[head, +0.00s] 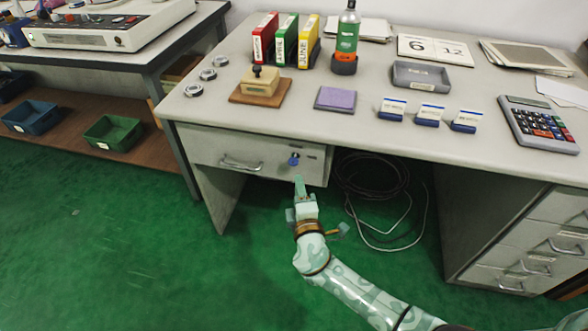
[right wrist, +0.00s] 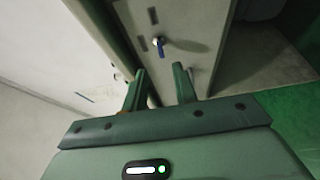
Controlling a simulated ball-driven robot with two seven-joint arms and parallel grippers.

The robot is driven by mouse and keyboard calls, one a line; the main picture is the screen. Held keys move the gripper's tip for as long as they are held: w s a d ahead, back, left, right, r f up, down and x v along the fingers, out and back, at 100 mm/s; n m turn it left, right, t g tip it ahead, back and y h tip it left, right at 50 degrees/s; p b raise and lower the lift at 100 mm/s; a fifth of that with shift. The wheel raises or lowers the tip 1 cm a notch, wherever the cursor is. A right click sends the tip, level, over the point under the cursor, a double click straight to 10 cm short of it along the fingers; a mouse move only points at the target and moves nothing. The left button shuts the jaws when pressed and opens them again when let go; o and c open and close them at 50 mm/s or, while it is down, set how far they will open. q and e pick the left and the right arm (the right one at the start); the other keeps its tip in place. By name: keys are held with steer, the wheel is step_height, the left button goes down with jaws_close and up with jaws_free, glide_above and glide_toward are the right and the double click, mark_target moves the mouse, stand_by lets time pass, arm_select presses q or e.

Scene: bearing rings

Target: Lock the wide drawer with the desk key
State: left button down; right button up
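The wide drawer (head: 215,150) is under the left part of the desk top, with a metal handle (head: 241,164). It looks shut. The desk key (head: 293,160), with a blue head, sits in the lock at the right part of the drawer front. In the right wrist view the key (right wrist: 161,47) shows beyond the fingertips, apart from them. My right gripper (head: 300,184) is just below and in front of the key. In the right wrist view its two fingers (right wrist: 159,78) stand apart with nothing between them. My left gripper is not in view.
The desk top (head: 290,110) overhangs the drawer. Coiled cables (head: 372,178) lie in the knee space to the right. A drawer pedestal (head: 530,240) stands at the right. The green floor (head: 120,240) in front is clear. A stamp (head: 260,83) and binders (head: 285,40) stand above.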

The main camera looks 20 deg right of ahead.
mark_target(294, 165)
steer(key=b+x, duration=0.1)
steer(key=x, duration=0.7)
steer(key=shift+f+b, duration=0.1)
steer(key=shift+b, duration=0.2)
jaws_close()
